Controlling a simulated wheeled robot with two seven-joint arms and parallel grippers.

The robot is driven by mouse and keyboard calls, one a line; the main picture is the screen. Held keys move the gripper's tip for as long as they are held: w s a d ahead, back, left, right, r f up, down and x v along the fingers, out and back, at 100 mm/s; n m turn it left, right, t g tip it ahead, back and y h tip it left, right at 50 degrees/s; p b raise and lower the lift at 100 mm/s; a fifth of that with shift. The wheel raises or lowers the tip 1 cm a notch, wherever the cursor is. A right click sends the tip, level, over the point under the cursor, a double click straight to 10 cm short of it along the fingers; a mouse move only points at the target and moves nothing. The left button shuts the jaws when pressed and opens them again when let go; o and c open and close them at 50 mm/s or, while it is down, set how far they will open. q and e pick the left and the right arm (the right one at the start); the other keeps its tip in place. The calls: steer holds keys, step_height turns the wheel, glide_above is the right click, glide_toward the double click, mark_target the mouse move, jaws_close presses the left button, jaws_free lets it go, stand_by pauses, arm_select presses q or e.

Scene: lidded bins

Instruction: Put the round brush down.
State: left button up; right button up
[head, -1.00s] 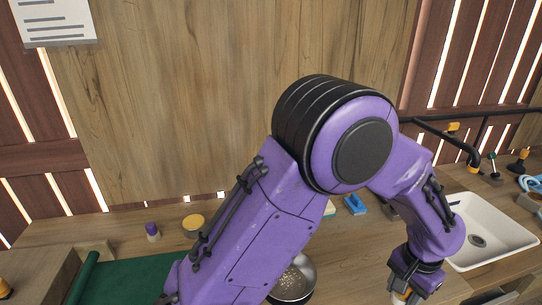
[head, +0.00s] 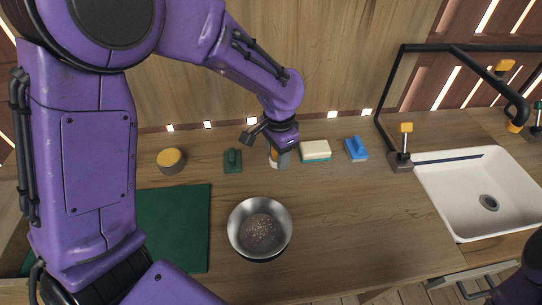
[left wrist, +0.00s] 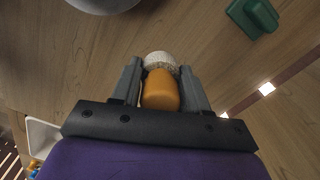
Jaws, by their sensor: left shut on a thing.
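My left gripper (head: 280,152) is at the back of the counter in the head view, pointing down. It is shut on the round brush, which has an orange handle and pale bristles. In the left wrist view the brush (left wrist: 160,88) sits between the two fingers (left wrist: 160,92), bristle end away from the palm. In the head view the fingers mostly hide the brush, and I cannot tell whether it touches the counter. My right gripper is not in view.
A green scrubber (head: 232,160) stands left of the gripper; a sponge (head: 315,151) and blue scrubber (head: 356,148) stand right. A metal bowl (head: 240,237) is in front. A yellow-topped tin (head: 171,161), green mat (head: 180,225) and white sink (head: 440,185) lie further out.

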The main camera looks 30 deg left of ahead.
arm_select(q)
steer(key=s+a+r+m+b, duration=0.1)
steer(key=s+a+m, duration=0.35)
steer(key=m, duration=0.95)
steer(key=w+f, duration=0.3)
steer(key=w, duration=0.1)
steer(key=w+f+p, duration=0.1)
steer(key=w+f, duration=0.2)
steer(key=w, duration=0.2)
steer(key=w+f+p, duration=0.1)
steer(key=w+f, duration=0.2)
steer(key=w, duration=0.1)
steer(key=shift+w+a+f, duration=0.1)
steer(key=shift+w+a, duration=0.15)
steer(key=shift+a, duration=0.15)
steer(key=f+p, duration=0.1)
steer(key=f, duration=0.2)
steer(key=shift+w+f, duration=0.2)
steer(key=shift+f, duration=0.1)
